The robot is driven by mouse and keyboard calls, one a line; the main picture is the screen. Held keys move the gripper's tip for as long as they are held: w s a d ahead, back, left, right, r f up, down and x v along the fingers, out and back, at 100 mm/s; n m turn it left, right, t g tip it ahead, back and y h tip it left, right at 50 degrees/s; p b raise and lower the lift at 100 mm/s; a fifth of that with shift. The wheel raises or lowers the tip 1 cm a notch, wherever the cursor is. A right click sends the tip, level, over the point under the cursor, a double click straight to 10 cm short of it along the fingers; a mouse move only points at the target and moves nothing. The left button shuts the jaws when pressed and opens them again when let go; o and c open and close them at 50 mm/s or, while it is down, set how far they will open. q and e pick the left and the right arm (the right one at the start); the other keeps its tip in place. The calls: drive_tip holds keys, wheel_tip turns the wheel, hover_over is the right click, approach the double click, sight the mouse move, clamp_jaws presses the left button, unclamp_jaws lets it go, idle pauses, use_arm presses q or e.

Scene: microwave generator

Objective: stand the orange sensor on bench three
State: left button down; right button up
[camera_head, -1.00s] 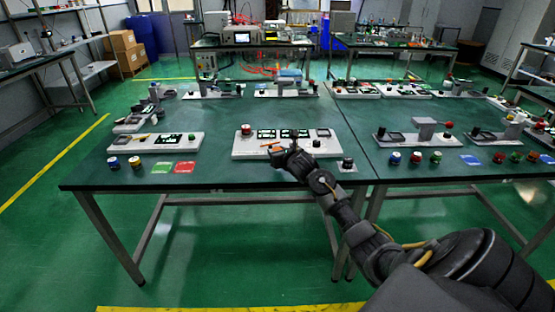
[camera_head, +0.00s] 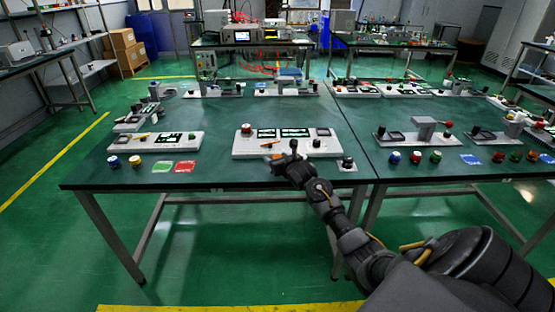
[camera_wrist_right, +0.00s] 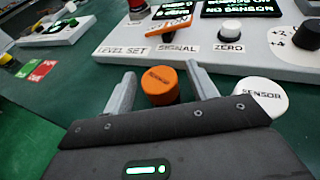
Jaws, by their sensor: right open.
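The orange sensor (camera_wrist_right: 160,86), a short cylinder with dark lettering on its top, stands on the green bench top (camera_head: 225,175) in the right wrist view. My right gripper (camera_wrist_right: 160,72) is open, with one finger on each side of it. I see no firm grip on the sensor. A white cylinder marked SENSOR (camera_wrist_right: 264,96) stands just right of the right finger. In the head view my right gripper (camera_head: 285,160) is at the front edge of the white control panel and hides the orange sensor. My left gripper is not in view. No number marks bench three.
The white control panel (camera_head: 240,153) with knobs and displays lies just beyond the gripper. A black knob (camera_head: 347,162) is to its right. Red (camera_head: 185,167) and green (camera_head: 162,167) cards lie to the left. Bare bench top lies between the cards and the gripper.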

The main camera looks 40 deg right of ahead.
drive_tip(key=shift+r, duration=0.2)
drive_tip(key=v, duration=1.2)
